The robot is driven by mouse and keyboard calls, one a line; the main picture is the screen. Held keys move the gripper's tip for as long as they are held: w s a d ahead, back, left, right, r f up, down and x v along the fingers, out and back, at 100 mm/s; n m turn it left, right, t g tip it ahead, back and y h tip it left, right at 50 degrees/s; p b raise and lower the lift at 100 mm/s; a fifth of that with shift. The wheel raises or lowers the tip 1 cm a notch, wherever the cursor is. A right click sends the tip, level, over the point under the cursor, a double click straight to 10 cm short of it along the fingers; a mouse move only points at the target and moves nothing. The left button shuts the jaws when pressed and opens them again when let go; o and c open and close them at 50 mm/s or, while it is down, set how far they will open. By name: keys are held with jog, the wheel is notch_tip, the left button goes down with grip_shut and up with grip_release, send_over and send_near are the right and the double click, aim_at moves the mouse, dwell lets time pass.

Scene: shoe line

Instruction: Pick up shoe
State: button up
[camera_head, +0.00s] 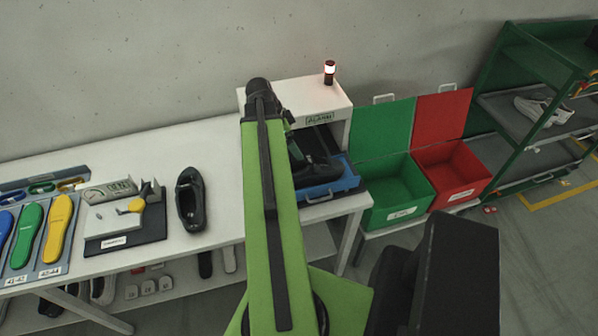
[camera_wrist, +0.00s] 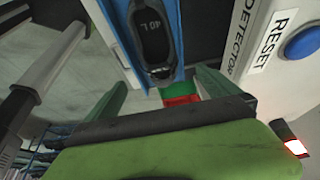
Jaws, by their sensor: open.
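A black shoe (camera_head: 320,172) is in the blue drawer tray (camera_head: 345,184) at the white machine, partly hidden by my arm in the head view. In the wrist view the shoe (camera_wrist: 155,42) lies in the blue tray (camera_wrist: 121,50), its opening showing. My gripper (camera_wrist: 163,80) is open and empty, its green fingers apart just below the near end of the shoe in the picture. In the head view the fingers are hard to make out behind my arm. A second black shoe (camera_head: 190,199) lies on the white table.
The white machine (camera_head: 300,92) carries a glowing red-and-white lamp (camera_head: 330,72); its blue reset button (camera_wrist: 303,43) is close right in the wrist view. Open green (camera_head: 395,192) and red (camera_head: 452,176) bins stand right. A gauge board (camera_head: 125,235) and insoles (camera_head: 57,228) are left.

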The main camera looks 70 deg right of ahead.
jog(key=b, duration=1.1)
send_near(308, 169)
jog(key=shift+s+a+f, duration=0.2)
jog(key=shift+s+f, duration=0.25)
jog(key=shift+s, duration=0.15)
jog(key=shift+s+a+f, duration=0.2)
jog(key=shift+s+f, duration=0.2)
jog(key=shift+s, duration=0.2)
jog(key=shift+s+r, duration=0.1)
jog(key=shift+s, duration=0.05)
jog(key=b+x, duration=0.5)
jog(key=shift+a+f, duration=0.2)
jog(key=shift+f, duration=0.1)
jog(key=shift+r, duration=0.15)
jog(key=shift+c, duration=0.4)
